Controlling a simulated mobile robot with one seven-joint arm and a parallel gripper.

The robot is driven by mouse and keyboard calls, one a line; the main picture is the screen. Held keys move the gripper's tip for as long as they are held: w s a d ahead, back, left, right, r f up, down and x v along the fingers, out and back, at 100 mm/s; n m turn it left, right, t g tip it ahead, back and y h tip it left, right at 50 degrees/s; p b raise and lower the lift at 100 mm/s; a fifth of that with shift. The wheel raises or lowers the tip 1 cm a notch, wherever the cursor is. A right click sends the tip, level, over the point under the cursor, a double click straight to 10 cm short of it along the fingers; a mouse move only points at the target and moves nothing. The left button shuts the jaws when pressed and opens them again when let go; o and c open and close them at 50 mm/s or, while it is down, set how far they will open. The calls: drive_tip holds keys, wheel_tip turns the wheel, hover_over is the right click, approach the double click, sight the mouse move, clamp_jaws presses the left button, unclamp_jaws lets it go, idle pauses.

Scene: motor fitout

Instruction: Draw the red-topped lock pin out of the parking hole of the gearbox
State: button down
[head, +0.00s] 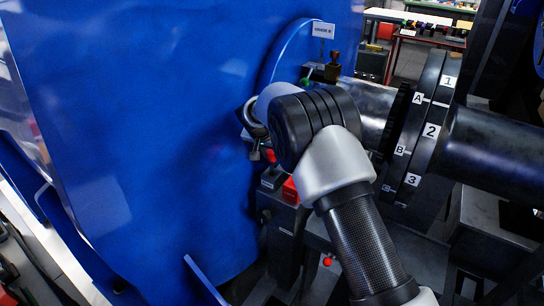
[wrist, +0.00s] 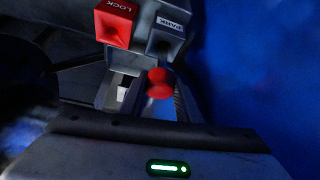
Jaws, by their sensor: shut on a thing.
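The lock pin's round red top (wrist: 160,83) shows in the wrist view between the fingers of my gripper (wrist: 152,92), which is shut on it. The pin's shank is hidden, so I cannot tell how far it sits in a hole. The grey block labelled PARK (wrist: 165,28) and the red block labelled LOCK (wrist: 117,22) stand side by side just beyond. In the head view my gripper (head: 260,150) is small and partly hidden by my wrist, over the gearbox blocks. The red LOCK block (head: 290,190) shows just below my arm.
A large blue housing (head: 150,130) fills the left, close to my gripper. A dark shaft with a numbered disc (head: 430,130) lies to the right. A small red knob (head: 327,261) stands low beside my forearm. A table with parts (head: 425,25) is far behind.

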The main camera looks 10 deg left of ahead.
drive_tip(key=shift+r+p, duration=0.3)
drive_tip(key=shift+r, duration=0.8)
